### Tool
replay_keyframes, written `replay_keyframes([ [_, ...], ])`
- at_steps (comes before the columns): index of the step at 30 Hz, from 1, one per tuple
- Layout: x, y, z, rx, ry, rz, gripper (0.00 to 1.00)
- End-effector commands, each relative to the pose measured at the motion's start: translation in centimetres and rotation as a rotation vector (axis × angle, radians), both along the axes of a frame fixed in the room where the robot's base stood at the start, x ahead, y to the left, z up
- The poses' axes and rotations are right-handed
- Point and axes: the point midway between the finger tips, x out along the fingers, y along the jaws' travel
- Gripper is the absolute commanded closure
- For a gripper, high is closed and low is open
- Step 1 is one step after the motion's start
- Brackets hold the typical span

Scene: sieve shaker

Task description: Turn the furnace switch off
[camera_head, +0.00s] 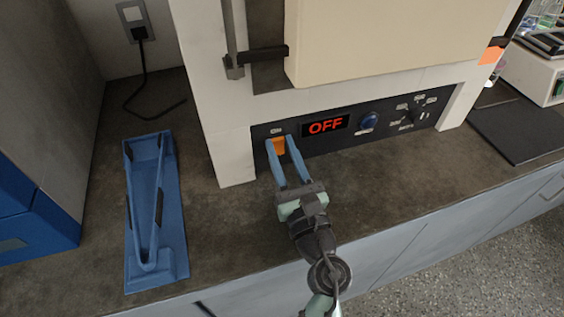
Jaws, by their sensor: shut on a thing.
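The furnace (386,45) is a large cream box with white side walls, standing at the back of the dark counter. Its black front panel (385,128) carries a display (325,125) that reads OFF in red. An orange switch (278,146) sits at the panel's left end. My gripper (279,143) reaches up to the panel from the front. Its two blue fingers are at the left and right sides of the switch and are shut on it. The fingertips partly cover the switch's edges.
A blue holder (172,225) lies on the counter to the left, with a blue cabinet (40,225) beyond it. A blue knob (370,121) and a black dial (413,114) are further right on the panel. A dark mat (525,130) is at right. The counter's front edge is close below my gripper.

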Motion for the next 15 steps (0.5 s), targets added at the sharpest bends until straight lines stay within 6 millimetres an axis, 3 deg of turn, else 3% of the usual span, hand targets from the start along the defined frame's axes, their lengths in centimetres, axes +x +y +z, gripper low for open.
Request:
replay_keyframes([
  [1, 0.01, -0.02, -0.80, 0.003, -0.017, 0.000, 1.00],
  [15, -0.17, -0.07, -0.36, 0.030, -0.089, -0.001, 1.00],
])
